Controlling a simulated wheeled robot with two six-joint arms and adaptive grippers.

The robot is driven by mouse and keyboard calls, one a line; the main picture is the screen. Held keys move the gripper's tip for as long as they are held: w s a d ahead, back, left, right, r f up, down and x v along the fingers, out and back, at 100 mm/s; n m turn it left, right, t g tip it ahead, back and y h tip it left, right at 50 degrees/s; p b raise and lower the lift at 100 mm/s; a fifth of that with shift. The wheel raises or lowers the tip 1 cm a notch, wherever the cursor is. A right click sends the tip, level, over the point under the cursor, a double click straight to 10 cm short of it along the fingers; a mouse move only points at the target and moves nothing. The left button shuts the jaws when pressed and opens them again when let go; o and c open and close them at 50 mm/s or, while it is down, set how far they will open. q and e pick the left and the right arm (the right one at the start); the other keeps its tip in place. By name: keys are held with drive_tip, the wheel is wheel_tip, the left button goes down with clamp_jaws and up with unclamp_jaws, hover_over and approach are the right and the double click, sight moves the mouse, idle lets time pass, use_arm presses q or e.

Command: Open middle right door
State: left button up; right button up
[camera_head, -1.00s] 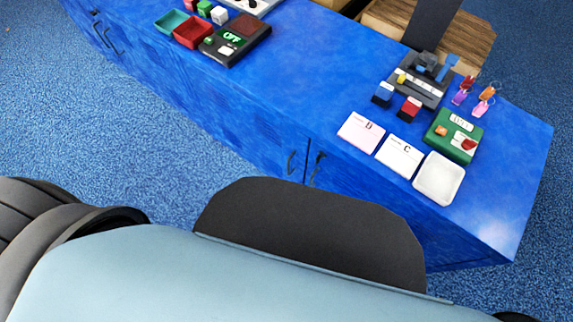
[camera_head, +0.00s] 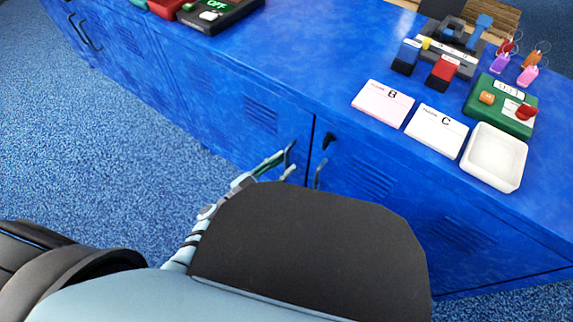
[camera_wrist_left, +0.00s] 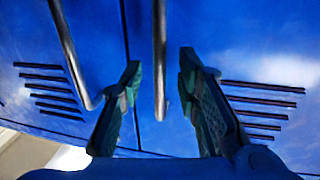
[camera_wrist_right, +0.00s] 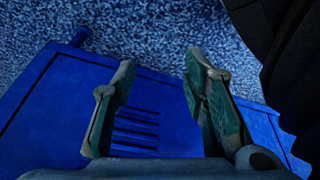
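The left-hand handle (camera_head: 290,157) and right-hand handle (camera_head: 318,175) stand on either side of the seam. My right gripper (camera_wrist_right: 158,75) is open and empty, facing a blue vented panel (camera_wrist_right: 135,130).
The top bears cards (camera_head: 436,130), a white tray (camera_head: 495,157), a green box (camera_head: 500,105) and a grey stand (camera_head: 452,50). A dark device (camera_head: 220,10) is at the left. Blue carpet (camera_head: 120,140) in front is clear.

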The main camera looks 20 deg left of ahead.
use_arm(q)
drive_tip(key=shift+x, duration=1)
use_arm(e)
drive_tip(key=shift+w+r, duration=0.25)
drive_tip(key=shift+r, duration=0.25)
use_arm(q)
clamp_jaws()
drive_tip(key=shift+s, duration=0.1)
